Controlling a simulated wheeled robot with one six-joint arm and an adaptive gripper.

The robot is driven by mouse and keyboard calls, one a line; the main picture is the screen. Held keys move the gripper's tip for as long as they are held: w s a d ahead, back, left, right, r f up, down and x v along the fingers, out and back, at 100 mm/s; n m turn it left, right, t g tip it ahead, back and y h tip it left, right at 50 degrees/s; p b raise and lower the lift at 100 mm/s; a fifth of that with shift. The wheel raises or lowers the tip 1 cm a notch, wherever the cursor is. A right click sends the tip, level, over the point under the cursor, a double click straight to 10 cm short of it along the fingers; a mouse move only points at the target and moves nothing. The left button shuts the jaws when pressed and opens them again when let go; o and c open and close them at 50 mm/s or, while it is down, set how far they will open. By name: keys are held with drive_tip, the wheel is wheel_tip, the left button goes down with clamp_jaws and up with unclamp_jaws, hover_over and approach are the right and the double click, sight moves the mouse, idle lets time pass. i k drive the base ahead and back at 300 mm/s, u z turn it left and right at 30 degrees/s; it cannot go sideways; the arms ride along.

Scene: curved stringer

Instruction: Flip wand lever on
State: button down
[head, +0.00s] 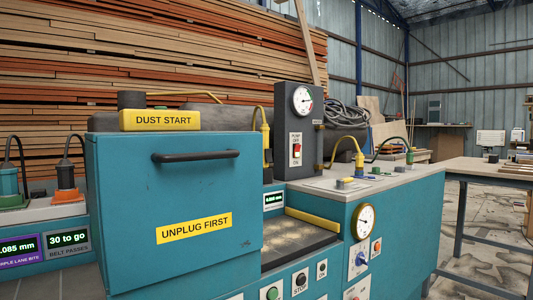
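I cannot pick out a part marked as the wand lever. A dark grey pump box (298,120) stands on the teal machine (400,220), with a gauge and a red switch (297,149) between small labels. A small blue knob or lever (360,258) is on the machine's front panel, below a round gauge (363,222). My gripper is not in view.
A teal cover (180,205) with a black handle (195,156) and an "UNPLUG FIRST" label fills the near left. Green (10,185) and orange (68,182) plugs stand left of it. A workbench (490,170) stands at right, with open floor before it. Stacked planks line the back.

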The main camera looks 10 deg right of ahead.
sight(269, 158)
drive_tip(key=k, duration=1.3)
drive_tip(key=z, duration=0.85)
drive_tip(key=i, duration=1.55)
drive_tip(key=u, duration=0.85)
drive_tip(key=i, duration=0.4)
drive_tip(key=u, duration=0.4)
